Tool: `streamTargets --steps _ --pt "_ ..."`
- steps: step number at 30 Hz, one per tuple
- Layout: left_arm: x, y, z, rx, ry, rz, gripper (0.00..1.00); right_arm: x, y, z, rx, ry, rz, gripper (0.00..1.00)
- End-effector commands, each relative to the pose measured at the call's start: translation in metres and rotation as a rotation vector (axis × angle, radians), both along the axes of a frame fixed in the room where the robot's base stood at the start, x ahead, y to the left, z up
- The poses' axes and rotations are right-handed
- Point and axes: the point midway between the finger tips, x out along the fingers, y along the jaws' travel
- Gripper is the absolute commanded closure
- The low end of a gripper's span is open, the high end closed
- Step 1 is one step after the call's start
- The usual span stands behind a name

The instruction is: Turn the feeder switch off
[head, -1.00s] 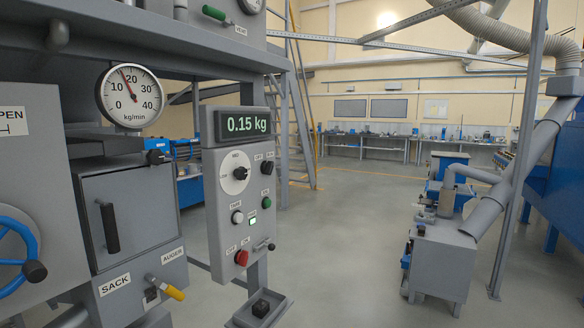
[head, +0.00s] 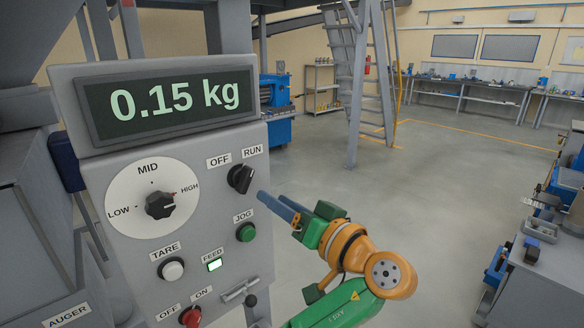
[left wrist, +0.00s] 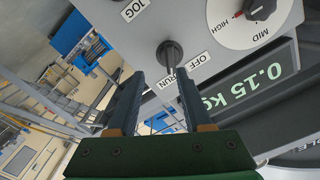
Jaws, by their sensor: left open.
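The black rotary switch (head: 241,178) with OFF and RUN labels sits at the upper right of the grey control panel (head: 215,215). Its grip bar leans toward RUN. It also shows in the left wrist view (left wrist: 170,54), ahead of the fingertips, with its bar toward the RUN label. My left gripper (head: 271,199) is open and empty, just right of and below the switch in the head view, apart from it. In the left wrist view its two fingers (left wrist: 159,75) point at the panel, with the switch roughly between their lines.
The panel also carries a LOW-MID-HIGH dial (head: 160,205), a green JOG button (head: 246,232), a white TARE button (head: 173,270), a red OFF/ON knob (head: 190,317) and a small lever (head: 239,291). The display (head: 175,100) reads 0.15 kg. Open floor lies to the right.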

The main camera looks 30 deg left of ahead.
Motion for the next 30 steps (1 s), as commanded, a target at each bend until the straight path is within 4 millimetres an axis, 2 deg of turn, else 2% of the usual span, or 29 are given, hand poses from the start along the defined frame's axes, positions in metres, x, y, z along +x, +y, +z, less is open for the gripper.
streamTargets --steps 4,9,12,15,21,22,23,27,30 --pt "0.001 0.012 0.009 -0.004 -0.020 0.015 0.50 0.000 0.001 0.011 0.001 0.001 0.000 0.50" --pt "0.014 0.045 0.010 -0.001 -0.015 0.015 0.50 -0.003 0.002 0.032 0.003 0.007 -0.001 0.50" --pt "0.020 0.058 0.008 -0.002 -0.015 0.013 0.50 -0.004 0.002 0.038 0.003 0.009 -0.001 0.50" --pt "0.023 0.065 0.006 -0.003 -0.016 0.011 0.50 -0.004 0.003 0.039 0.004 0.008 -0.001 0.50" --pt "0.024 0.066 0.003 -0.005 -0.016 0.009 0.50 -0.002 0.003 0.038 0.004 0.006 -0.001 0.50" --pt "0.024 0.066 0.003 -0.004 -0.016 0.009 0.53 -0.002 0.003 0.038 0.004 0.005 -0.001 0.50" --pt "0.024 0.066 0.003 -0.004 -0.016 0.009 0.61 -0.002 0.003 0.038 0.004 0.005 -0.001 0.50" --pt "0.024 0.065 0.003 -0.005 -0.015 0.008 0.99 -0.002 0.003 0.038 0.004 0.004 -0.001 0.50" --pt "0.024 0.066 0.003 -0.005 -0.015 0.010 1.00 -0.002 0.002 0.038 0.004 0.004 -0.001 0.50"
